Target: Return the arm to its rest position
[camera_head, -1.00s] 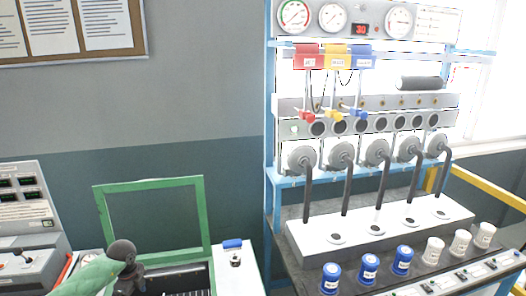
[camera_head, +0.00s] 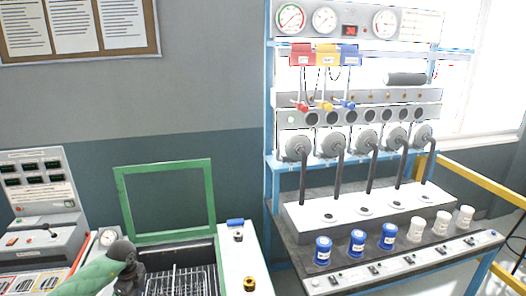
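One of my arms, with a green sleeve and a dark joint, shows at the bottom left in the head view. It comes in from the left, in front of the green-framed box. Its gripper fingers are not visible. My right gripper and arm are not in the picture.
A green frame (camera_head: 211,195) stands open behind a wire rack (camera_head: 180,284). A grey console (camera_head: 40,205) is at the left.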

